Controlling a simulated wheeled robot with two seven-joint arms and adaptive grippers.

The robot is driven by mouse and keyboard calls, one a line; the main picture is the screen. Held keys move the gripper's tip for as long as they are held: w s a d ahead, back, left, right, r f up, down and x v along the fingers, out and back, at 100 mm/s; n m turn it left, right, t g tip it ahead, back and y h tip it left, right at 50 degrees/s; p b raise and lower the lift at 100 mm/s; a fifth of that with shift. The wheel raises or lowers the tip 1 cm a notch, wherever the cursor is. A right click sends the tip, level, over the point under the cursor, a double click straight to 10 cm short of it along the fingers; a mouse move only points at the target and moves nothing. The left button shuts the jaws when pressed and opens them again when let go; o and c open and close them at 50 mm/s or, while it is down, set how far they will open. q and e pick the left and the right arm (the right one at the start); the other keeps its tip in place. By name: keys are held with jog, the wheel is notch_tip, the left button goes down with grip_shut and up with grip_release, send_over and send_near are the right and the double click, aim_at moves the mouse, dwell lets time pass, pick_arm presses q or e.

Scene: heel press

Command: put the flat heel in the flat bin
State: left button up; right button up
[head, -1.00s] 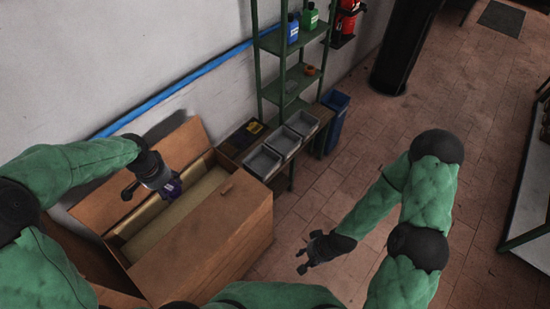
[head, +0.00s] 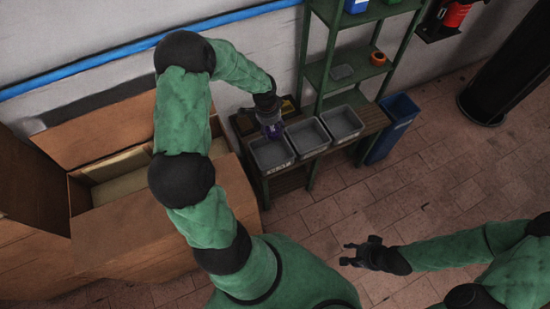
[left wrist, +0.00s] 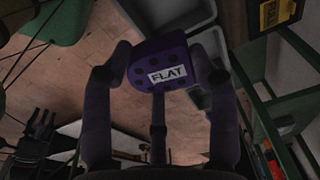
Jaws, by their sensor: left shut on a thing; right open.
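The flat heel is a purple block with holes and a white label reading FLAT (left wrist: 165,62). My left gripper (head: 270,122) is shut on it, and the heel (head: 272,131) shows below the fingers in the head view, over the back part of the leftmost grey bin (head: 281,164). Two more grey bins, the middle one (head: 307,149) and the right one (head: 343,137), stand beside it. Bin labels are too small to read, so I cannot tell which is the flat bin. My right gripper (head: 346,254) is open and empty above the floor.
The bins stand on a low wooden bench by a green shelf rack (head: 345,62). A blue waste bin (head: 392,130) stands right of it. A yellow-marked dark box (head: 289,104) lies behind the bins.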

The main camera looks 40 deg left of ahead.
aim_at(272, 157)
pick_arm(q)
jog(key=f+b, duration=0.2)
jog(key=f, duration=0.5)
jog(key=a+f+m+b, duration=0.1)
jog(key=f, duration=0.7)
jog(key=w+f+m+b, duration=0.1)
jog(key=f+b, duration=0.1)
jog(key=f, duration=0.5)
jog(key=shift+a+f+b, duration=0.15)
jog(key=shift+a+b, duration=0.15)
jog(key=shift+a, duration=0.1)
jog(key=shift+f, duration=0.15)
jog(key=o, duration=1.2)
jog(key=shift+c, duration=0.2)
